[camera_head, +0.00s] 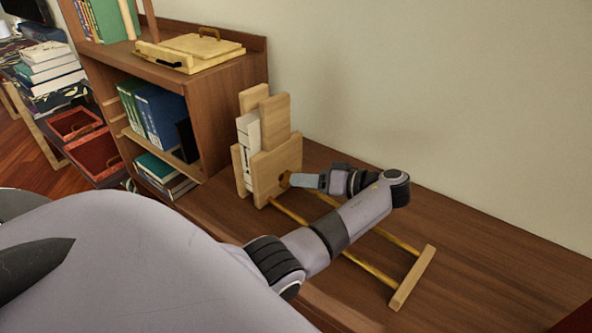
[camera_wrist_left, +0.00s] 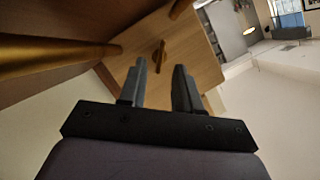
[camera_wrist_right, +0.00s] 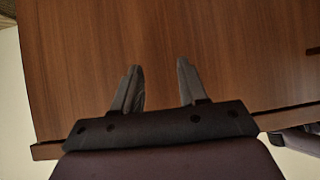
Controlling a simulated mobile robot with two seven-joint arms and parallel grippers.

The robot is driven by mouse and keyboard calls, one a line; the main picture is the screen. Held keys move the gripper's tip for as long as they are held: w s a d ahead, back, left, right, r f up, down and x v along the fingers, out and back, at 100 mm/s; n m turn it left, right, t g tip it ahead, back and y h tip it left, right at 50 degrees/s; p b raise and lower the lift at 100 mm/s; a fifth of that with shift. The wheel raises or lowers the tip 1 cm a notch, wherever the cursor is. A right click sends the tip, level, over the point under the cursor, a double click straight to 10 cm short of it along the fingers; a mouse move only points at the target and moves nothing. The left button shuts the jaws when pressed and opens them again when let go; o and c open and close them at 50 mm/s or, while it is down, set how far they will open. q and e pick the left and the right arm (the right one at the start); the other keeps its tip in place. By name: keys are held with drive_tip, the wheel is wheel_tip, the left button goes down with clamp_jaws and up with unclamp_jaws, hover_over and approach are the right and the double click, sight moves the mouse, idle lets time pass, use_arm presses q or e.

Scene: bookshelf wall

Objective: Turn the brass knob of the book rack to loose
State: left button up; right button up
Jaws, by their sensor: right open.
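The wooden book rack (camera_head: 275,165) stands on the wooden desktop, with pale books (camera_head: 247,135) held upright between its boards. Its brass knob (camera_head: 285,179) is on the face towards my left gripper (camera_head: 300,180), partly hidden by it. In the left wrist view the knob (camera_wrist_left: 160,57) is a narrow bar on the pale board (camera_wrist_left: 195,60), seen beyond the gap between the fingertips. My left gripper (camera_wrist_left: 160,75) is open and apparently empty, a little short of the knob. My right gripper (camera_wrist_right: 158,80) is open and empty over a brown wooden surface (camera_wrist_right: 230,45).
Two brass rods (camera_head: 380,277) run from the rack to a wooden end bar (camera_head: 412,278), below my left arm. A wooden shelf (camera_head: 222,100) with books and a yellow box (camera_head: 190,52) stands behind left. A plain wall rises behind. Bare desktop (camera_head: 500,265) lies right.

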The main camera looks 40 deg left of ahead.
sight(288, 179)
use_arm(q)
drive_tip(key=shift+x, duration=1.5)
clamp_jaws()
drive_tip(key=n+t+b, duration=0.1)
drive_tip(key=n, duration=0.1)
drive_tip(key=shift+s+n+t, duration=0.15)
drive_tip(key=shift+n+t, duration=0.25)
drive_tip(key=shift+s+r+n+t+h+b, duration=0.15)
drive_tip(key=shift+n+t+b, duration=0.35)
drive_tip(key=shift+n+b, duration=0.3)
drive_tip(key=shift+s+n+t+h+b, duration=0.15)
drive_tip(key=shift+n+t+b, duration=0.4)
drive_tip(key=shift+b, duration=0.4)
drive_tip(key=shift+w+r, duration=0.1)
